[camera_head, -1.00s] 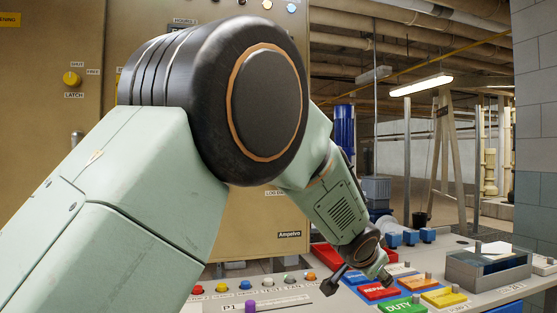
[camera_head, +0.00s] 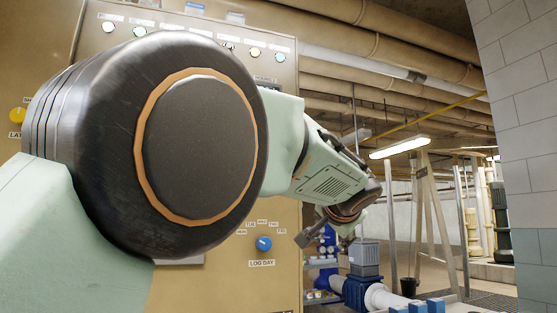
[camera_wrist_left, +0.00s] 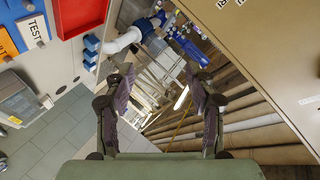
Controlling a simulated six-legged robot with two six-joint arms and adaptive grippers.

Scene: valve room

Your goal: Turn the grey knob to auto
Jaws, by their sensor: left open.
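I cannot make out a grey knob in either view; my left arm hides a large part of the tan cabinet (camera_head: 190,284). My left gripper (camera_head: 325,240) is just right of the cabinet's edge in the head view, at about the height of a blue knob (camera_head: 263,243) labelled LOG DAY. In the left wrist view the left gripper (camera_wrist_left: 160,80) has its two dark fingers spread apart, with nothing between them. The cabinet face (camera_wrist_left: 285,50) shows there at the upper right. My right gripper is in neither view.
A yellow knob (camera_head: 18,115) shows at the cabinet's far left. In the wrist view, the desk with a TEST button (camera_wrist_left: 34,28) lies at the left. Pipes (camera_head: 370,75) run overhead at the right.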

